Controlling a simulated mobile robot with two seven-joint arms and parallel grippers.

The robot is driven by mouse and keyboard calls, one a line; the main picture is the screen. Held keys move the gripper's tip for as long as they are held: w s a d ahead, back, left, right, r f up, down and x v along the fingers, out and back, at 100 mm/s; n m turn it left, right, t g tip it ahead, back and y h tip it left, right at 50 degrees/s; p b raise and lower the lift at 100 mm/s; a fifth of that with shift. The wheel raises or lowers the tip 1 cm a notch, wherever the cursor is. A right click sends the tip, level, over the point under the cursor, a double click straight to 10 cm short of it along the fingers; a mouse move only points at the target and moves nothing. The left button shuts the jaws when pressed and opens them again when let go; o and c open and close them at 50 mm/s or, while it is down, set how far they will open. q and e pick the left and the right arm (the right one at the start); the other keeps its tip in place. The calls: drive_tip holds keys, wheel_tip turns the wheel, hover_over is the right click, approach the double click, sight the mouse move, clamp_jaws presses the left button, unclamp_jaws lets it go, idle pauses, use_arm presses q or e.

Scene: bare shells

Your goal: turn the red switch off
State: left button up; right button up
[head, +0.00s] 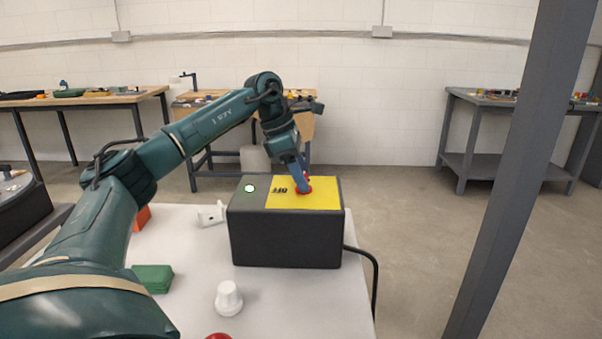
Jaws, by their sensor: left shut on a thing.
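A black switch box (286,241) stands on the white table. Its top has a yellow panel (325,197) with black lettering that seems to read OFF, left of the red switch. The red switch (308,190) is small and mostly hidden by my left gripper (302,188). My left gripper reaches down from above and is shut on the red switch. A white round spot (250,188) shows on the dark left part of the box top. Which way the switch is set cannot be told. My right gripper is out of view.
On the white table (195,280) are a green block (153,278), a white knob-like piece (228,298), a white bracket (211,214) and part of a red round thing (218,336). A black cable (375,275) leaves the box at right. A grey post (515,160) stands further right.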

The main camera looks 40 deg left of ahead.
use_arm(q)
drive_tip(key=c, duration=0.3)
